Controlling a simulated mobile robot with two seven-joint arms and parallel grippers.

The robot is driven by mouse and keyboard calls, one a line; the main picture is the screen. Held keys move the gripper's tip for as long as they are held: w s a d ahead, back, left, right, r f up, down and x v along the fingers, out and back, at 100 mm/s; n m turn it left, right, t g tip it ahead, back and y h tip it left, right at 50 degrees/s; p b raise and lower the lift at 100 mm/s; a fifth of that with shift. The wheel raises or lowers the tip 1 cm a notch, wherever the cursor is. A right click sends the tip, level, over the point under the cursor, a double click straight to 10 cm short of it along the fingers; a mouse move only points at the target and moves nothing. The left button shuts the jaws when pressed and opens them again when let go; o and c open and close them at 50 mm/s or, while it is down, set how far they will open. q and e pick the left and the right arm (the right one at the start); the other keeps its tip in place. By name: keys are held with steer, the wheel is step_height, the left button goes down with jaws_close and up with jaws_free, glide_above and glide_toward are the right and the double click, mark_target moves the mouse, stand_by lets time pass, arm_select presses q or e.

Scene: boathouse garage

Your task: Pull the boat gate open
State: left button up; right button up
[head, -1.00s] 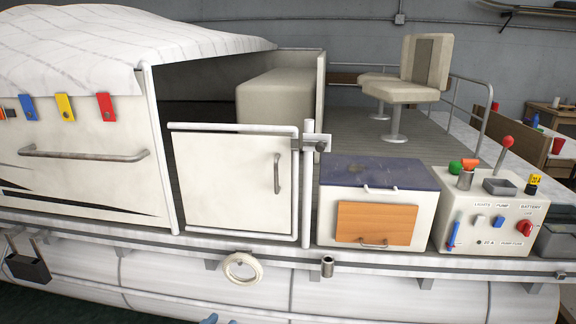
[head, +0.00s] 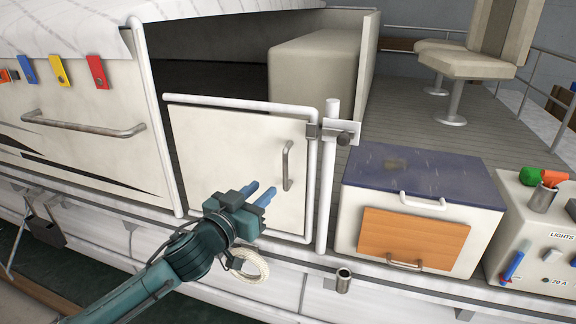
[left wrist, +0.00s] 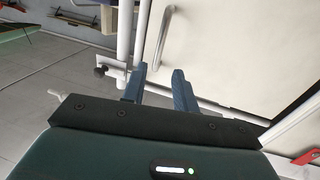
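The white boat gate (head: 235,150) stands closed between two white posts in the head view, level with the side of the boat. Its grey vertical handle (head: 287,165) is on the right part of the panel. A latch (head: 335,132) sits at the gate's upper right, by the post. My left gripper (head: 262,192) is in front of the gate, just left of and below the handle, with its two blue fingers apart and nothing between them. In the left wrist view the handle (left wrist: 163,38) lies beyond the fingertips, not touched. My right gripper is out of view.
A cooler-like box with a blue lid (head: 425,172) and orange front stands right of the gate. A control box (head: 530,230) is farther right. A white rope ring (head: 250,266) hangs below my gripper. Deck seats (head: 470,62) are behind.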

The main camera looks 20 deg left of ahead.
mark_target(284, 170)
arm_select(q)
steer(key=p+x, duration=0.1)
steer(key=x, duration=1)
steer(key=shift+d, duration=0.1)
jaws_close()
